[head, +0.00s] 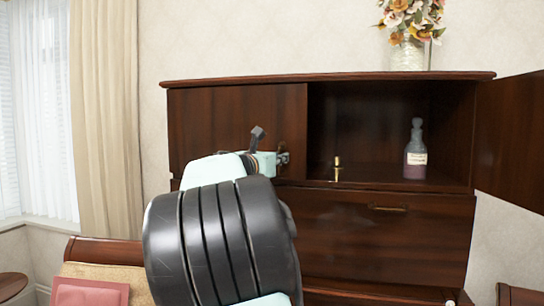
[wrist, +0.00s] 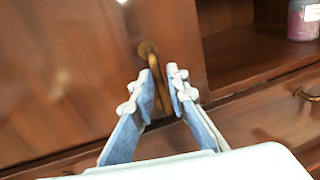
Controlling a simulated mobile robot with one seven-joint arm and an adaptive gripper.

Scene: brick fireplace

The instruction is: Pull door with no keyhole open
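The closed left cabinet door (head: 225,120) is dark brown wood; I see no keyhole on its visible part. Its brass handle (wrist: 148,47) is a curved bar near the door's right edge in the wrist view. My gripper (wrist: 163,75) is at this handle, a finger on each side of it, with a gap between the fingertips. I cannot tell whether either finger touches the bar. The gripper also shows at the door's lower right in the head view (head: 277,160), partly hidden by my arm. The right door (head: 511,140) stands swung open to the right.
Inside the open compartment stand a purple bottle (head: 415,155) and a small brass piece (head: 337,168). A drawer (head: 385,240) with a brass pull lies below. A flower vase (head: 408,55) stands on top. A red cushion (head: 90,292) is at lower left.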

